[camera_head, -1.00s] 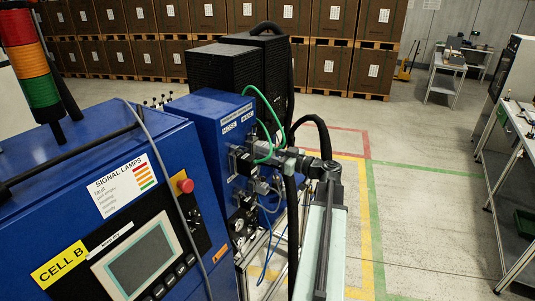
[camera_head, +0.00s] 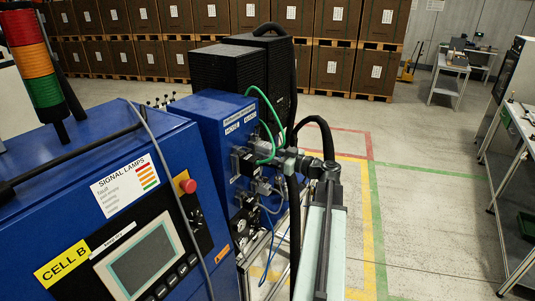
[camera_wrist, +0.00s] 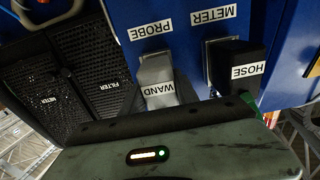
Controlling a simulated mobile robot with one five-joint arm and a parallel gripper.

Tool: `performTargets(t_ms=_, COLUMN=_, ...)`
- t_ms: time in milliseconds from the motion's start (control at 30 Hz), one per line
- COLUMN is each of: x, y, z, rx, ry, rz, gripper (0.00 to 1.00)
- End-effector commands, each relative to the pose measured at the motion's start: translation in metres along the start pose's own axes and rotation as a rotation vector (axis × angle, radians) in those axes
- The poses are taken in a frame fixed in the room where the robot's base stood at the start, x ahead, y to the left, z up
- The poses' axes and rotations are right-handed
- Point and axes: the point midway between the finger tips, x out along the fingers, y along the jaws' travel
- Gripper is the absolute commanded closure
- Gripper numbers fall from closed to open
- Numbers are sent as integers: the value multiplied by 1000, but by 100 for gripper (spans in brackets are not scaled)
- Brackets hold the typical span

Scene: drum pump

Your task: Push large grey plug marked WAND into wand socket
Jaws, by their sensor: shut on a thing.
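The large grey plug marked WAND (camera_wrist: 160,88) shows upside down in the wrist view, against the blue panel (camera_wrist: 184,24) by the label PROBE. Its socket is hidden behind it, so I cannot tell how deep it sits or whether it is fully in. My gripper (camera_head: 272,162) is at the panel in the head view, shut on the WAND plug.
A black plug marked HOSE (camera_wrist: 238,68) sits close beside the WAND plug, by the label METER. A green hose (camera_head: 268,125) and a thick black hose (camera_head: 318,122) curve near my gripper. Black filter housings (camera_head: 226,72) stand behind. Floor on the right (camera_head: 425,215) is clear.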

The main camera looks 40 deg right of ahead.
Motion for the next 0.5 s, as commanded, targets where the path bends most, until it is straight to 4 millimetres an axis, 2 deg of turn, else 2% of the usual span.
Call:
performTargets(t_ms=467, x=4, y=0, z=0, rx=0, ry=1, rz=1, gripper=100)
performTargets(t_ms=500, x=4, y=0, z=0, rx=0, ry=1, rz=1, gripper=58)
